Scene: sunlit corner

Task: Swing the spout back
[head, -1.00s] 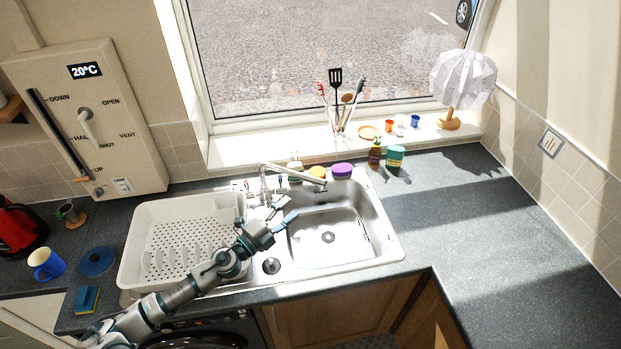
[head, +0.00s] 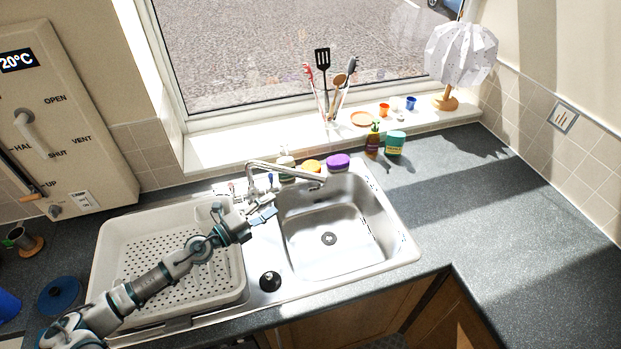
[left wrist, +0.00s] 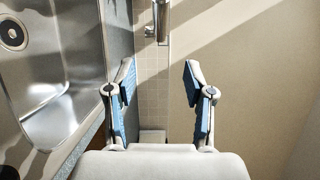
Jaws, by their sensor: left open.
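The chrome spout (head: 287,168) rises from the tap at the back of the sink and reaches right, its tip over the back of the basin (head: 335,225). My left gripper (head: 268,207) is open and empty, in front of the tap and below the spout, near the basin's left edge. In the left wrist view the two blue-padded fingers (left wrist: 160,76) stand apart with nothing between them. A chrome piece (left wrist: 158,18) of the tap shows beyond them at the top; which part it is I cannot tell. My right gripper is not in view.
A white draining tray (head: 170,250) lies left of the basin, under my left arm. Utensils (head: 328,95) stand on the sill. The right worktop (head: 500,220) is clear.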

